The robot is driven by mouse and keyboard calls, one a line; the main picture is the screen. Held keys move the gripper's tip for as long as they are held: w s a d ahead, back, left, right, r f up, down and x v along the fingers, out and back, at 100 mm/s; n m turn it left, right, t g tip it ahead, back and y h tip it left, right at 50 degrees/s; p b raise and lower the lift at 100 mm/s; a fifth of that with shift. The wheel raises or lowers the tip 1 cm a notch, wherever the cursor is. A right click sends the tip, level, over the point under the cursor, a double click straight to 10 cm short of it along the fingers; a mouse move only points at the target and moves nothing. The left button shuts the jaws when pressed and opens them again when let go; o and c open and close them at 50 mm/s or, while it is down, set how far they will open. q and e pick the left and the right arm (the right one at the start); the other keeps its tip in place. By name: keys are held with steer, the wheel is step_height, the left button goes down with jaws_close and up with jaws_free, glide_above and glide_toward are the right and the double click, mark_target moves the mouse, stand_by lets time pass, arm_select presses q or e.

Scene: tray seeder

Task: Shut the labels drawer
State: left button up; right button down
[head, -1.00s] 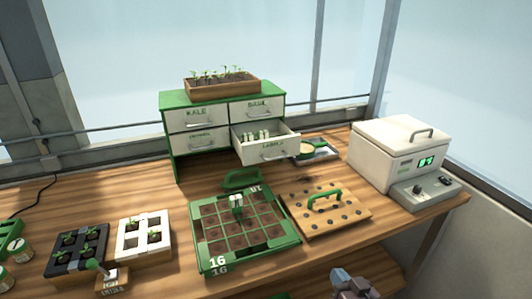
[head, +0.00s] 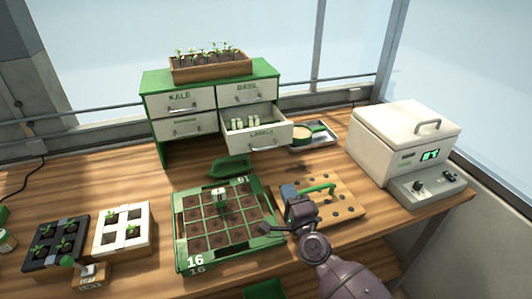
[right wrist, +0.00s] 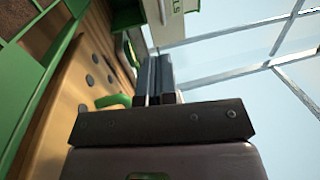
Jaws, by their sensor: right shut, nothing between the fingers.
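The labels drawer (head: 262,139) is the lower right one in the green and white cabinet (head: 163,147). It is pulled well out, and several small pale rolls or packets (head: 243,122) stand inside it. My right gripper (head: 289,190) is shut and empty above the wooden dibber board, in front of the drawer and lower in the picture. In the right wrist view the shut fingers (right wrist: 153,78) point toward a white drawer front (right wrist: 165,22), apart from it. My left gripper is not in view.
A green seed tray (head: 180,225) lies in front of the cabinet. The wooden board (head: 345,208) with a green handle is under my right gripper. A metal tray with a green scoop (head: 308,133) sits right of the drawer. A white heater box (head: 400,140) stands at right.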

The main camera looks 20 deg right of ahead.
steer(key=w+r, duration=0.2)
steer(key=w, duration=1.1)
steer(key=shift+w+a+r, duration=0.25)
steer(key=shift+w+a, duration=0.05)
steer(key=shift+a, duration=0.15)
